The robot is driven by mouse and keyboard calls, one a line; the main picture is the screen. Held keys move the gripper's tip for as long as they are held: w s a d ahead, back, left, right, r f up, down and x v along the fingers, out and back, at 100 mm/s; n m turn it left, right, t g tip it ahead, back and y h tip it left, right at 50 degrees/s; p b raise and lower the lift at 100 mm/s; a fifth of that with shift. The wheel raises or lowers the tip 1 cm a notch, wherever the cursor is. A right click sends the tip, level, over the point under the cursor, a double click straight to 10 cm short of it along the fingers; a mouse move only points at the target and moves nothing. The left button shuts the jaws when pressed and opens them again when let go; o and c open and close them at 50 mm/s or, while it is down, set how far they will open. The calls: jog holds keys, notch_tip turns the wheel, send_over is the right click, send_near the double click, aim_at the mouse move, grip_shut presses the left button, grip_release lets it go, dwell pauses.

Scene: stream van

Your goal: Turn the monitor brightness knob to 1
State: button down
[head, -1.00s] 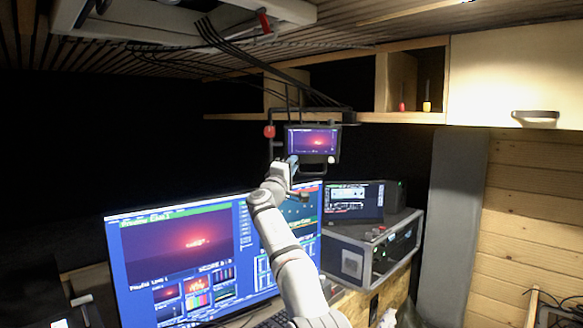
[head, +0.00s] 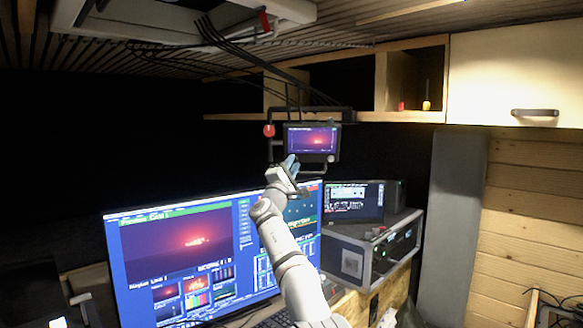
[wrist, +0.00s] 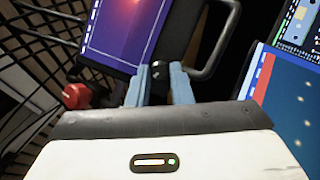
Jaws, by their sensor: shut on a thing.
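The small monitor (head: 312,138) hangs below the shelf and shows a red-purple picture. In the wrist view the lower part of its screen (wrist: 118,32) is at the top. A small dark knob (wrist: 158,70) sits at the monitor's lower edge, between the two blue-grey fingers of my gripper (wrist: 159,86). The gripper is shut on this knob. In the head view my gripper (head: 291,163) reaches up to the monitor's lower left edge, and the knob is hidden there. I cannot read any mark or number on the knob.
A red knob (head: 269,131) on the monitor's bracket is left of the gripper and also close by in the wrist view (wrist: 77,96). A large screen (head: 180,250) stands below. A rack case (head: 350,262) with a smaller display (head: 353,200) stands at right.

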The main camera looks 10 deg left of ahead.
jog(key=shift+f, duration=0.1)
jog(key=c, duration=1.3)
grip_release()
jog(key=b+v, duration=0.7)
jog(key=b, duration=0.3)
jog(key=shift+s+f, duration=0.15)
jog(key=shift+s, duration=0.2)
jog(key=shift+a, duration=0.1)
